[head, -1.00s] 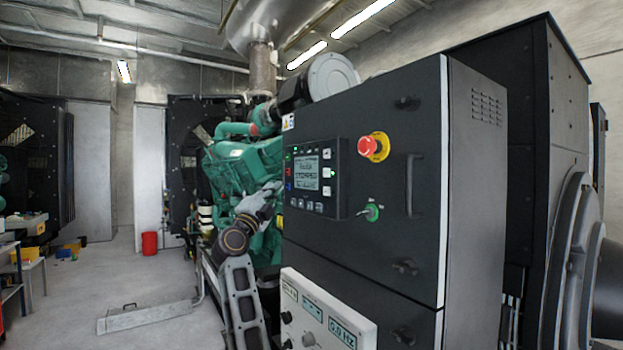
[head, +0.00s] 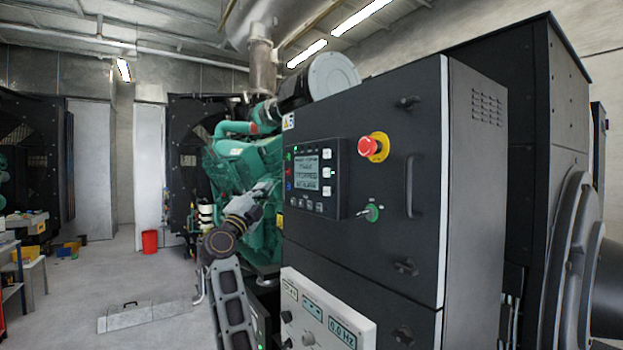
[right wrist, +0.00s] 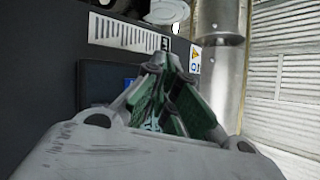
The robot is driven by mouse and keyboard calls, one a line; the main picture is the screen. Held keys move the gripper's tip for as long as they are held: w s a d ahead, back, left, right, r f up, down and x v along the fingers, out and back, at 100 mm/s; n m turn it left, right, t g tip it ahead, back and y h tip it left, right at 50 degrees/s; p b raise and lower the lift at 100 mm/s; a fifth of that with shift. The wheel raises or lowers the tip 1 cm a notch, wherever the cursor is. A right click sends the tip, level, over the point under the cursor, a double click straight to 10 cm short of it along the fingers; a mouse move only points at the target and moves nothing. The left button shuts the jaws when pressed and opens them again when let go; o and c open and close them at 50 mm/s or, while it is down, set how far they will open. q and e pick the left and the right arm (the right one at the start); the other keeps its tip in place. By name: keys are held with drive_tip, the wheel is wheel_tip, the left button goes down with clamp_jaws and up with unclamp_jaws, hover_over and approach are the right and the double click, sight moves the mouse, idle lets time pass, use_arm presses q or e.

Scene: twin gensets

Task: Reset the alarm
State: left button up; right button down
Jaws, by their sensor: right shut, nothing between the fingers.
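The black control cabinet (head: 375,252) fills the middle of the head view. Its control panel (head: 313,179) has a lit screen (head: 307,173) with small text, of which "STOPPED" seems readable, and several buttons around it. A red emergency stop button (head: 369,146) on a yellow collar sits to the right, above a green key switch (head: 371,212) with a key in it. My right gripper (head: 270,187) is at the cabinet's left edge, left of the panel and apart from its buttons. In the right wrist view the fingers (right wrist: 166,62) are together and empty. My left gripper is out of view.
A white box with readouts (head: 328,312) stands low in front of the cabinet. The green engine (head: 240,165) is behind my right gripper. A red bucket (head: 150,242) and a flat metal plate (head: 145,316) are on the floor at left. The floor between is mostly clear.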

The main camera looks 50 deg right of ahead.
drive_tip(key=shift+w+a, duration=0.25)
drive_tip(key=shift+a, duration=0.6)
drive_tip(key=shift+w+a, duration=0.25)
drive_tip(key=shift+a, duration=0.55)
drive_tip(key=shift+m, duration=0.3)
